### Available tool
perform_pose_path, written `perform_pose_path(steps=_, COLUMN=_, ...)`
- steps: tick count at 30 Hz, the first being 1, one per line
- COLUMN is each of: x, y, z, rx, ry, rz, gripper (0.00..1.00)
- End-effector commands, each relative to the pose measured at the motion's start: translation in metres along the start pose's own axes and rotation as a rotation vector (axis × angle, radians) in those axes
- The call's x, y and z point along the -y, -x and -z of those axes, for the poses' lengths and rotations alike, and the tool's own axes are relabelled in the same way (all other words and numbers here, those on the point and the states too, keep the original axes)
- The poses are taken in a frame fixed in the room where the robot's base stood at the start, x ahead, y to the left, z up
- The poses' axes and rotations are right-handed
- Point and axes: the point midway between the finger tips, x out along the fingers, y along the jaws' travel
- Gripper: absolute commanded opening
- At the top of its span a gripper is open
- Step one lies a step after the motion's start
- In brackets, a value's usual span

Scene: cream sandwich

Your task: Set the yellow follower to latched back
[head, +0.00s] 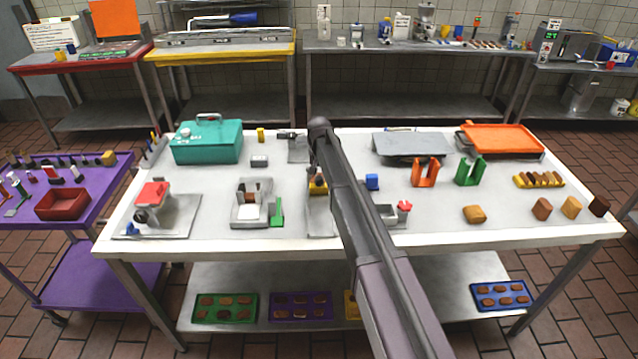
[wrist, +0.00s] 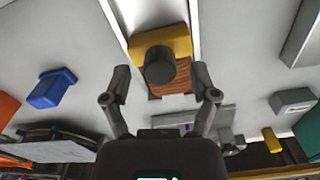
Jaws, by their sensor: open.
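The yellow follower (wrist: 181,44) shows in the wrist view as a yellow block with a dark round knob (wrist: 159,66), sitting in a pale channel. A brown ridged piece (wrist: 172,84) lies right beside it in the channel. My gripper (wrist: 162,80) is open, with one finger on each side of the knob and brown piece; no contact is visible. In the head view the follower (head: 318,188) is small and partly hidden behind my arm, and the gripper itself is hard to make out. I cannot tell whether the follower is latched.
A blue block (head: 372,182) stands to the right of the channel. An orange holder (head: 424,172) and a green holder (head: 470,171) stand farther right. A white-and-grey fixture (head: 250,203) with a green part stands left. A teal box (head: 207,141) is at the back left.

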Motion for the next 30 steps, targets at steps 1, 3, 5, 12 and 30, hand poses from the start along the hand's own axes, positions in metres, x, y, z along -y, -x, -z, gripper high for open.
perform_pose_path(steps=1, x=0.0, y=-0.0051, z=0.0, rx=0.0, ry=0.0, rz=0.0, gripper=0.76)
perform_pose_path(steps=3, x=0.0, y=-0.0072, z=0.0, rx=0.0, ry=0.0, rz=0.0, gripper=0.76)
perform_pose_path(steps=5, x=0.0, y=-0.0083, z=0.0, rx=0.0, ry=0.0, rz=0.0, gripper=0.76)
perform_pose_path(steps=12, x=0.0, y=-0.0091, z=0.0, rx=0.0, ry=0.0, rz=0.0, gripper=0.76)
perform_pose_path(steps=30, x=-0.0001, y=-0.009, z=-0.0008, rx=0.0, ry=0.0, rz=0.0, gripper=0.0)
